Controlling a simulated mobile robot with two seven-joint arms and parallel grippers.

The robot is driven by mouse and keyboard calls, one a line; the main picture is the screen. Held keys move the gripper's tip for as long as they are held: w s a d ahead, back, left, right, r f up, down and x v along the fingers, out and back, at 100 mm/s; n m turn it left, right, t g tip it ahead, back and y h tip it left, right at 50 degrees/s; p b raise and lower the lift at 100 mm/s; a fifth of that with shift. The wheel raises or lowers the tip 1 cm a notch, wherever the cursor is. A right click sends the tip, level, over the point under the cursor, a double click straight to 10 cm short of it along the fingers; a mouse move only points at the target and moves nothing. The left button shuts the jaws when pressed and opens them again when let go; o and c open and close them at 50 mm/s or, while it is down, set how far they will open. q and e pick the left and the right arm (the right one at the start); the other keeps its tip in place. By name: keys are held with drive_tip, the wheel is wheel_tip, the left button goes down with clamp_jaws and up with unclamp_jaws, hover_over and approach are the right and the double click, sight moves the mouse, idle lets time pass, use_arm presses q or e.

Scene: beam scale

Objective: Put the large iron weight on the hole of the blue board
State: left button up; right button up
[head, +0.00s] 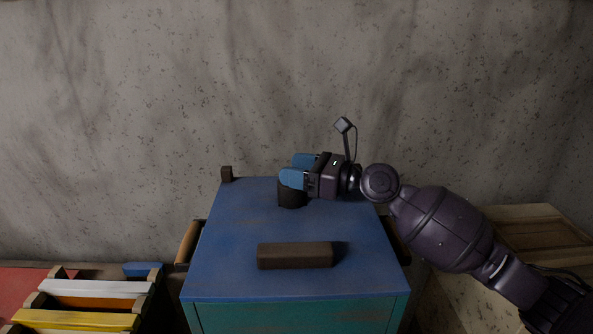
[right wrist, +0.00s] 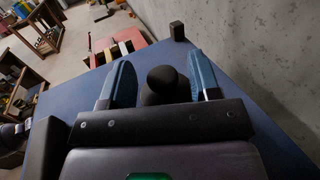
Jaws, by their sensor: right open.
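A dark round iron weight (head: 292,196) stands upright on the blue top of a cabinet, toward the back. My right gripper (head: 298,170) is open at the weight, its blue fingers at its upper part. In the right wrist view the weight's round knob (right wrist: 162,79) lies between the two open fingers (right wrist: 160,82), with a gap on both sides. Part of the weight is hidden by the gripper. A small blue board end (head: 142,269) shows at the lower left; no hole is visible on it.
A dark rectangular bar (head: 295,255) lies near the front of the cabinet top (head: 225,270). A dark block (head: 226,173) stands at its back left corner. White (head: 95,288) and yellow (head: 75,320) boards lie at the lower left. A wooden crate (head: 540,230) stands at right. A concrete wall is behind.

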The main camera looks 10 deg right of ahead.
drive_tip(key=b+v, duration=0.1)
drive_tip(key=v, duration=1)
drive_tip(key=shift+a+f+b, duration=0.1)
drive_tip(key=shift+b, duration=0.2)
drive_tip(key=shift+s+d, duration=0.25)
drive_tip(key=shift+d, duration=0.15)
drive_tip(key=shift+d, duration=0.1)
